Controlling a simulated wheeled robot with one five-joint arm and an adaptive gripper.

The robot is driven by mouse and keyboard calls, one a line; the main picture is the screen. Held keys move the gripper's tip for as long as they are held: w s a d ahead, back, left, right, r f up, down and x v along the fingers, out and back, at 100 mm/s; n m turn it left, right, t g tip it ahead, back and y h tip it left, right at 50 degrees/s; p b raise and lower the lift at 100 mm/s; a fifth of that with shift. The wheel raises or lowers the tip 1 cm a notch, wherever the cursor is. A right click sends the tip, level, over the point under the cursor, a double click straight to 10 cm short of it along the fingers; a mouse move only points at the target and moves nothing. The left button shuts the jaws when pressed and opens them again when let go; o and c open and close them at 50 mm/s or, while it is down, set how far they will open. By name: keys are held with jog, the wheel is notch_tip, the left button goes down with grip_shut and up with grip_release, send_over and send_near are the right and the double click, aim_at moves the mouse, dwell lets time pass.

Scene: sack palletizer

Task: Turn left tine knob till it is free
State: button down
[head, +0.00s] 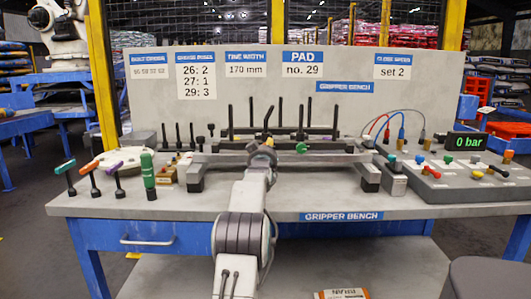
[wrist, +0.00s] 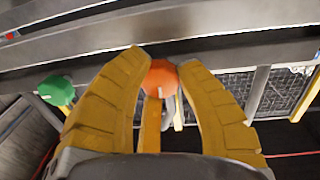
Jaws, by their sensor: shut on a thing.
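An orange-red knob (wrist: 161,77) sits between the two yellow fingers of my gripper (wrist: 164,60) in the wrist view. The fingers are shut on it. In the head view my gripper (head: 263,153) is at the front bar of the gripper frame (head: 222,158), left of its middle, and mostly hides this knob. A green knob (head: 302,148) sits on the same bar to the right. The green knob also shows at the left in the wrist view (wrist: 57,91). Any thread under the held knob is hidden.
Upright black tines (head: 231,121) stand behind the bar. Coloured-handled tools (head: 66,168) and a green-handled one (head: 148,172) are at the bench's left. A grey control box (head: 455,180) with coloured knobs and a "0 bar" display (head: 467,142) is at the right.

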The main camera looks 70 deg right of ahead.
jog(key=n+b, duration=0.1)
jog(key=n, duration=0.3)
jog(key=shift+r+n, duration=0.15)
jog(key=shift+n, duration=0.25)
dwell(0.4)
jog(key=c, duration=0.8)
grip_release()
jog(key=shift+c, duration=0.2)
jog(key=v, duration=1.1)
jog(key=shift+a+f, duration=0.35)
jog(key=shift+a, duration=0.05)
